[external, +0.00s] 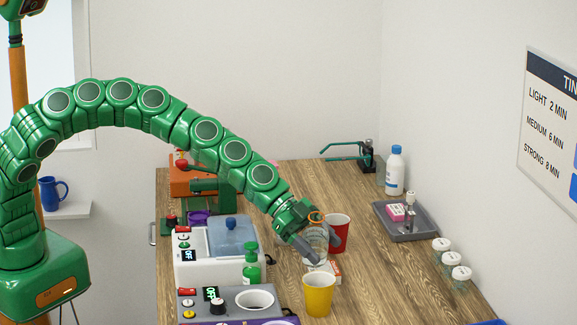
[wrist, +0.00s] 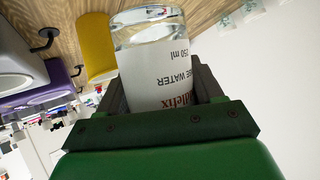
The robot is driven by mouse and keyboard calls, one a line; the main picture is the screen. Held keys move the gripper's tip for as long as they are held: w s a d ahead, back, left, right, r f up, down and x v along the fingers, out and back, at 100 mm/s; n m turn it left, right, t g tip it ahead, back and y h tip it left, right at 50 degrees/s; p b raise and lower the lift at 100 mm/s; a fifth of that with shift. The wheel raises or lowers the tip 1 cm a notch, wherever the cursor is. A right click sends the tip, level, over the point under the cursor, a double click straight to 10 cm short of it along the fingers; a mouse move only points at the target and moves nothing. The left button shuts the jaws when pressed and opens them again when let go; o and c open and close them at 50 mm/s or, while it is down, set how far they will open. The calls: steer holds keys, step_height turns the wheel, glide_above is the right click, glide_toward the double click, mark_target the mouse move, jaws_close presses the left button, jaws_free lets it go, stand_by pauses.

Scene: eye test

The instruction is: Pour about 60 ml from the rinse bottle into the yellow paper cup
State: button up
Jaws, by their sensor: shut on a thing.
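The rinse bottle (external: 317,240) is clear, with an orange ring at its top. It looks roughly upright between the fingers of my gripper (external: 318,245). In the wrist view my gripper (wrist: 165,92) is shut on the bottle (wrist: 160,70), whose white label reads "WATER" and "250 ml" upside down. The clear glass end points away from my palm. The yellow paper cup (external: 319,295) stands on the table just in front of the bottle, apart from it. It also shows in the wrist view (wrist: 96,48). I cannot tell what the cup holds.
A red cup (external: 338,232) stands close behind the bottle. Machines (external: 212,302) and a green bottle (external: 251,264) crowd the left. A grey tray (external: 410,235) and white-capped jars (external: 451,258) are at right. The table (external: 385,285) is clear between.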

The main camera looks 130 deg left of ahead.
steer(key=shift+s+a+f, duration=0.1)
steer(key=shift+t, duration=0.3)
steer(key=shift+s+a+n+t+h, duration=0.1)
steer(key=shift+a+n+t+h, duration=0.1)
steer(key=shift+n+t+h, duration=0.6)
stand_by(0.6)
